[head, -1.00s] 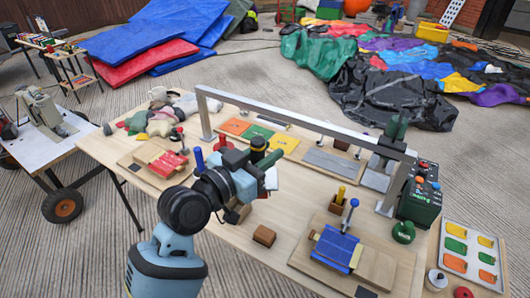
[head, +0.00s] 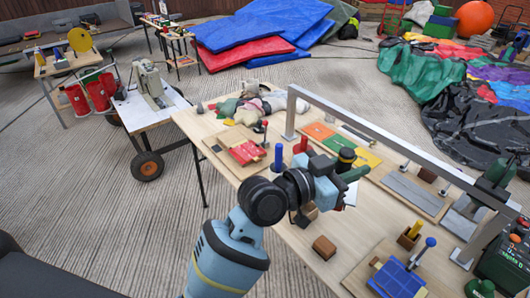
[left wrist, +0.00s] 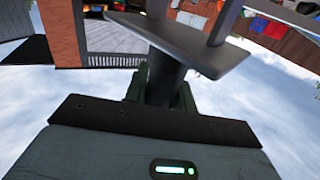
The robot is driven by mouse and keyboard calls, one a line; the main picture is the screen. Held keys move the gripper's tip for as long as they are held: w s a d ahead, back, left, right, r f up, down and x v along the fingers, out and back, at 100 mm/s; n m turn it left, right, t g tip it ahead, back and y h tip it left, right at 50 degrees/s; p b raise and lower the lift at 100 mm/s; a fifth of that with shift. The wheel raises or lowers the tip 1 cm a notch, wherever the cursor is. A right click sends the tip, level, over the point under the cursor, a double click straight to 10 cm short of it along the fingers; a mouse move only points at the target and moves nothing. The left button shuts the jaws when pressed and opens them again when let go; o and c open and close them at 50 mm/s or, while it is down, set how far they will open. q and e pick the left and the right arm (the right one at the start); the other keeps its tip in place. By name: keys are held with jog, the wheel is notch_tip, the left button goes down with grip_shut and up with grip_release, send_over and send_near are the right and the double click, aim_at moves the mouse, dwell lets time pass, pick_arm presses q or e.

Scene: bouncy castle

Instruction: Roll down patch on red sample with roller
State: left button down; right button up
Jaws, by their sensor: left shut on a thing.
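The red sample (head: 247,152) lies on a wooden board (head: 219,150) at the left part of the workbench. The tool has a flat crossbar (left wrist: 190,45) and two prongs, which looks like the roller's frame. The roller's drum is out of sight. My right gripper is not in view.
A grey metal frame (head: 385,136) spans the bench. A blue peg (head: 278,157), a red peg (head: 304,143) and a black jar (head: 346,155) stand near my arm. A brown block (head: 324,247) and a blue sample (head: 398,281) are nearer the front.

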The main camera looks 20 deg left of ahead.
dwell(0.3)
pick_arm(q)
jog(key=s+a+f+n+t+y, duration=0.2)
jog(key=a+n+y, duration=0.1)
jog(key=a, duration=0.5)
jog(key=s+a+f+n+t+y, duration=0.1)
jog(key=a+f+n+t+y, duration=0.1)
jog(key=a+y, duration=0.4)
jog(key=s+a+f+n+t+y, duration=0.1)
jog(key=a+n+y, duration=0.3)
jog(key=a, duration=0.8)
jog(key=shift+s+f+n+t+y, duration=0.4)
jog(key=shift+s+n+t, duration=0.1)
jog(key=shift+s+t, duration=0.25)
